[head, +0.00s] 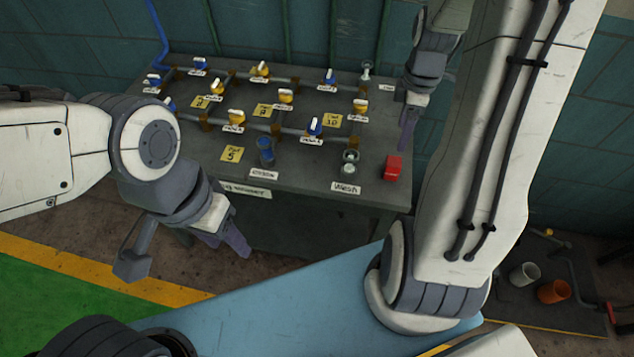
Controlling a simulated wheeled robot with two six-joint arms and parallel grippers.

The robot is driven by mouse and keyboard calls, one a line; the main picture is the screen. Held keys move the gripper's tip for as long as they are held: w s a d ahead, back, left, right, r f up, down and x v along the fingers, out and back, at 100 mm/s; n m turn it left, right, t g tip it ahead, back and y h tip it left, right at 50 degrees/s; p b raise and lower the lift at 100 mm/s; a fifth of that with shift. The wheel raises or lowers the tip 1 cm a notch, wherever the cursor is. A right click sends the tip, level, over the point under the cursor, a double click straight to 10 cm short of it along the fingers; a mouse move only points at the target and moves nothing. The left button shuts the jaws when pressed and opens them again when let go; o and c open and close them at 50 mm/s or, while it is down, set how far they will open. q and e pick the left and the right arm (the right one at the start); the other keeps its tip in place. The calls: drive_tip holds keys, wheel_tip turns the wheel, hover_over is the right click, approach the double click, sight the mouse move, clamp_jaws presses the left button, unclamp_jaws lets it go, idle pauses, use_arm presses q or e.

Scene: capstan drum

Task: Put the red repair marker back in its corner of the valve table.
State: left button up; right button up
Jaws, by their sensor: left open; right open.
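The red repair marker (392,167), a small red block, sits on the grey valve table (315,188) near its front right corner, right of a small metal fitting. My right gripper (405,132) is open over the right side of the table, behind the marker and apart from it. One of its fingers shows clearly; the rest is partly hidden by its own wrist. My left gripper (224,240) is open and empty in front of the table's left front edge, away from the marker.
Pipes with several blue and yellow valves (260,70) cover the table's back and middle. A blue fitting (265,150) and a metal fitting (350,160) stand near the front edge. An orange cup (552,291) and a grey cup (523,275) stand low at right.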

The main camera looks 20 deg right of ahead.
drive_tip(key=s+a+r+m, duration=0.1)
drive_tip(key=a+r, duration=0.1)
drive_tip(key=a, duration=0.7)
drive_tip(key=s+a+r+m, duration=0.1)
drive_tip(key=a+r, duration=0.2)
drive_tip(key=a, duration=0.6)
drive_tip(key=s+a+r+m+y, duration=0.1)
drive_tip(key=s+a+r+m, duration=0.1)
drive_tip(key=s+a, duration=1)
drive_tip(key=shift+s+a, duration=0.25)
drive_tip(key=shift+s, duration=1)
